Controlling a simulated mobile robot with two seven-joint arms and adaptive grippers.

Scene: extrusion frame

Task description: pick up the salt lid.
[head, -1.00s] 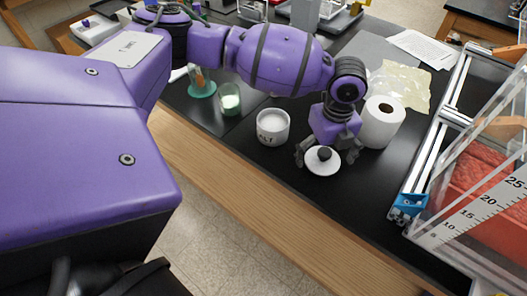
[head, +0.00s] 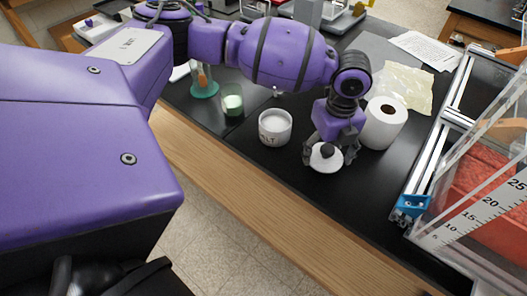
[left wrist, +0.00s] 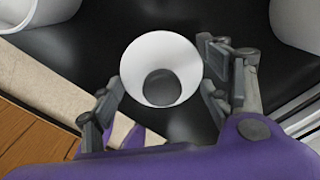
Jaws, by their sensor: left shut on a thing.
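The salt lid (head: 322,164) is a round white disc with a dark knob. It is at the black bench top, just right of and in front of the salt jar (head: 275,128). The jar is white, lettered and open, with white contents. My left gripper (head: 330,156) points down over the lid and is shut on it, a finger at each side. The lid also shows in the left wrist view (left wrist: 152,58), between the fingers, with its knob toward the camera. Whether the lid touches the bench is hard to tell. My right gripper is out of view.
A white paper roll (head: 384,123) stands close right of the gripper. A beaker with green contents (head: 232,104) is left of the jar. An aluminium extrusion frame (head: 437,140) and a clear graduated container (head: 480,215) are at right. The bench's wooden front edge (head: 240,195) is near.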

